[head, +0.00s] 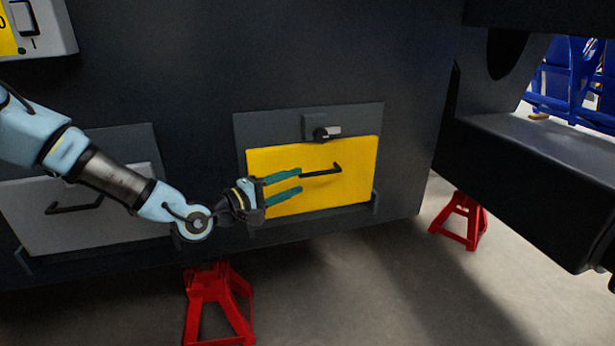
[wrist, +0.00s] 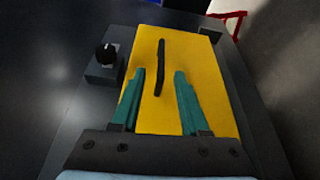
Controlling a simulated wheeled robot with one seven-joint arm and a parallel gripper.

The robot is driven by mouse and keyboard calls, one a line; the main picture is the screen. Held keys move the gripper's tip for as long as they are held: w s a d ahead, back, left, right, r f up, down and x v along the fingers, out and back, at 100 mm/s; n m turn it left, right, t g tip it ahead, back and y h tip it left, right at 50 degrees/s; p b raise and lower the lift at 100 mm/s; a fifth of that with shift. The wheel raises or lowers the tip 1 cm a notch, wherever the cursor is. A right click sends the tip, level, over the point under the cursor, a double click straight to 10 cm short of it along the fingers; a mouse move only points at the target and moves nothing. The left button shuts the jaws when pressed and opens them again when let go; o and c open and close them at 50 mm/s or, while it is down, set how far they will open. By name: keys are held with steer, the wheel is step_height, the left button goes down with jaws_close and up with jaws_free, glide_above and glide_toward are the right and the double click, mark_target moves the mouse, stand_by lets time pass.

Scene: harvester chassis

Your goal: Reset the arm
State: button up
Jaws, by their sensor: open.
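My gripper (head: 300,181) is in front of the yellow panel (head: 350,187) on the dark chassis, with its two green fingers apart and nothing between them. In the head view the fingertips point right, toward the black handle (head: 322,171) on the panel. The wrist view shows the open fingers (wrist: 157,88) over the yellow panel (wrist: 195,75), with the black handle (wrist: 161,68) ahead of and between them. I cannot tell whether the fingers touch the panel. A latch knob (head: 327,132) sits above the panel; it also shows in the wrist view (wrist: 107,55).
A grey panel (head: 85,225) with a black handle is on the chassis at the left, behind my arm. Red stands (head: 216,305) are on the floor under the chassis. A dark beam (head: 535,180) juts out at the right. The floor in front is clear.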

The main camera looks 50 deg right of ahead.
steer(key=shift+v, duration=0.85)
steer(key=w+a+f+m+t+y, duration=0.1)
steer(key=w+a+f+t+y, duration=0.25)
steer(key=w+a, duration=0.4)
steer(key=w+a+f+m+t+y, duration=0.1)
steer(key=w+a+f+t+y, duration=0.1)
steer(key=w+a+f+y, duration=0.55)
steer(key=w+a+r+t+y, duration=0.1)
steer(key=w+a+r+y, duration=0.15)
steer(key=a, duration=0.95)
steer(key=w+a+r+t+y, duration=0.1)
steer(key=a+r, duration=0.3)
steer(key=a, duration=0.8)
steer(key=s+a+r+n+g+y, duration=0.1)
steer(key=s+a+r, duration=0.2)
steer(key=a, duration=0.4)
steer(key=s+a+r+n+g+y, duration=0.1)
steer(key=s+a+r+n+y, duration=0.15)
steer(key=a, duration=0.35)
step_height(320, 180, up, 23)
steer(key=s+h+p, duration=0.1)
steer(key=p, duration=2.1)
steer(key=shift+a+m, duration=0.2)
steer(key=shift+m, duration=0.25)
